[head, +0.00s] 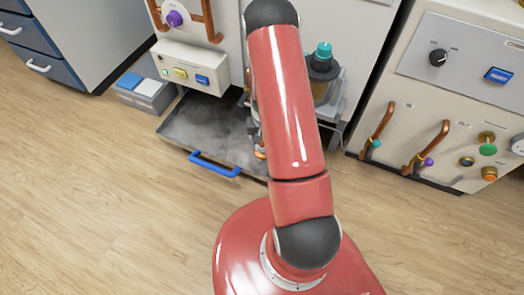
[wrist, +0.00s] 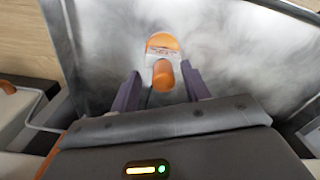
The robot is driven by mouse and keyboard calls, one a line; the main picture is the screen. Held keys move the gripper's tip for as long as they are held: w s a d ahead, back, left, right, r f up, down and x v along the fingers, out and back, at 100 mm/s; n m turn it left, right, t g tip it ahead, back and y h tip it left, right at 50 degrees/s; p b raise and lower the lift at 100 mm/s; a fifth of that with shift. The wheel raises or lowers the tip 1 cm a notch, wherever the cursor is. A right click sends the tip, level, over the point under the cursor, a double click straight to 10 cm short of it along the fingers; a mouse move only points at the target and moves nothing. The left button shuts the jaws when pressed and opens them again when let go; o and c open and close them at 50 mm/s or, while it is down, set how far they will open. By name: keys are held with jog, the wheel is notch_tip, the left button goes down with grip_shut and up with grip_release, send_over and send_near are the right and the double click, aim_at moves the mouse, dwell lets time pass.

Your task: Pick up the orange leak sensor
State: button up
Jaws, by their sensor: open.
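The orange leak sensor (wrist: 162,76) shows in the wrist view, an orange piece with a pale middle band and a rounded orange end. It lies on the grey metal tray (wrist: 225,50). My gripper (wrist: 161,88) is open, with one dark finger on each side of the sensor's near end. Gaps show between the fingers and the sensor, so it is not gripped. In the head view my red arm reaches down over the tray (head: 205,125) and hides most of my gripper and the sensor.
The tray has a raised rim and a blue handle (head: 214,164) at its front. Cabinets stand behind it. A panel with copper pipes (head: 428,146) is at the right. A grey box (head: 147,92) sits left of the tray. The wooden floor at the left is clear.

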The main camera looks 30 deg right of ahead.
aim_at(262, 144)
notch_tip(262, 144, down, 4)
jog(key=shift+w+a+f, duration=0.1)
jog(key=shift+a, duration=0.05)
grip_shut()
dwell(0.3)
